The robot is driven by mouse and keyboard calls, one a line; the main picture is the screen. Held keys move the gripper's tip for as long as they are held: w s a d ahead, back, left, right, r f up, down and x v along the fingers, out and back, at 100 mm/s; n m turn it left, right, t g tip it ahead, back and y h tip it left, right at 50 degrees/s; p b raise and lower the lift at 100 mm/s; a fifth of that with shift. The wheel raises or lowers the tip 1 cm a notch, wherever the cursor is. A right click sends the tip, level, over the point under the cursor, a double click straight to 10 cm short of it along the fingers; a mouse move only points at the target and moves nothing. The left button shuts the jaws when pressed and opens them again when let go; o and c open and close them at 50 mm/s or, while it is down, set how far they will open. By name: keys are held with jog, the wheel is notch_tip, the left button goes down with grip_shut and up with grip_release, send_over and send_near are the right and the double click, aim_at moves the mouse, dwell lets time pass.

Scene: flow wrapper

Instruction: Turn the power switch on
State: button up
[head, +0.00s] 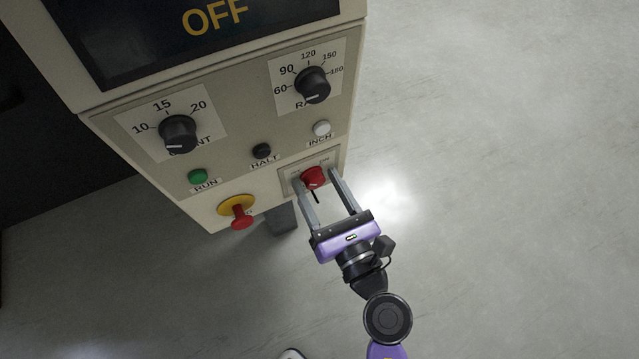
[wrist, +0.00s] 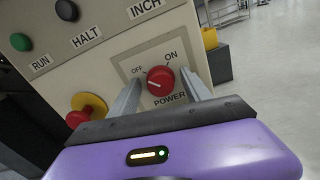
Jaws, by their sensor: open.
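The power switch is a red rotary knob (head: 313,177) at the lower right of the machine's control panel. In the wrist view the red knob (wrist: 160,81) sits on a plate (wrist: 132,62) marked OFF, ON and POWER. Its white pointer line points left, towards the OFF side. A screen (head: 214,18) at the top of the panel reads OFF. My gripper (head: 317,180) is open, with one finger on each side of the knob. In the wrist view the fingers reach up on both sides of the knob; I cannot tell whether they touch it.
A red emergency-stop button (head: 241,218) on a yellow base is left of the switch. A green RUN button (head: 198,176), black HALT button (head: 262,151) and white INCH button (head: 321,128) lie close by. Two black dials (head: 178,133) are higher up. Open floor (head: 500,180) lies to the right.

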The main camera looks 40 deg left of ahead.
grip_shut()
jog(key=shift+r+m+p, duration=0.1)
jog(key=shift+m+p, duration=0.3)
jog(key=shift+p, duration=0.1)
jog(key=m+p, duration=0.2)
jog(key=p, duration=0.1)
jog(key=shift+w+d+r+m, duration=0.1)
jog(key=shift+w+r+m, duration=0.05)
jog(key=shift+m, duration=0.15)
jog(key=m+p, duration=0.5)
jog(key=shift+m, duration=0.3)
jog(key=m+p, duration=0.2)
jog(key=m, duration=0.1)
jog(key=m+p, duration=0.1)
jog(key=p, duration=0.1)
jog(key=shift+w+f, duration=0.1)
jog(key=shift+f, duration=0.15)
jog(key=shift+f+m+p, duration=0.15)
jog(key=shift+m+p, duration=0.55)
jog(key=shift+m, duration=0.55)
jog(key=shift+f+m+p, duration=0.15)
jog(key=shift+m+p, duration=0.5)
jog(key=shift+m, duration=0.6)
